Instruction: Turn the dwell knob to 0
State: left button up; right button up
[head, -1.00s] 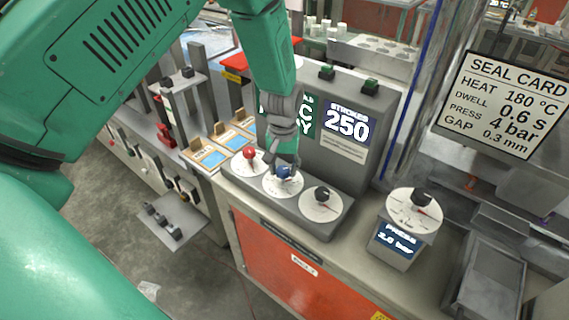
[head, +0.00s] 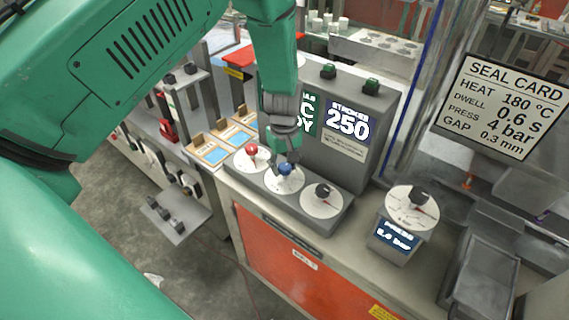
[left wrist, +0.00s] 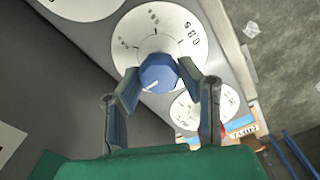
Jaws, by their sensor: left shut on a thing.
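The blue knob (head: 285,169) is the middle one of three on the sloped grey panel; it also shows in the left wrist view (left wrist: 158,72). Its white dial (left wrist: 185,25) carries a marking that looks like 0.8 s. A pale pointer line on the knob points down-left in the left wrist view. My left gripper (head: 287,158) comes down from above, and its two fingers are shut on the blue knob, one on each side (left wrist: 158,82). The fingers partly cover the dial. My right gripper is not in view.
A red knob (head: 251,149) sits close on the left, a black knob (head: 322,190) on the right. Behind stands a grey housing with a display reading 250 (head: 347,121). A separate press dial (head: 412,208) and the seal card (head: 502,106) are further right.

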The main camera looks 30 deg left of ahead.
aim_at(286, 166)
pick_arm(q)
jog(key=shift+s+d+f, duration=0.15)
jog(key=shift+s+f, duration=0.1)
jog(key=shift+s, duration=0.05)
jog(key=o, duration=1.1)
jog(key=shift+w+r, duration=0.1)
jog(key=shift+w, duration=0.05)
jog(key=shift+w+r, duration=0.1)
jog(key=shift+r, duration=0.05)
jog(key=shift+r, duration=0.3)
notch_tip(286, 166, up, 11)
jog(key=shift+r, duration=0.1)
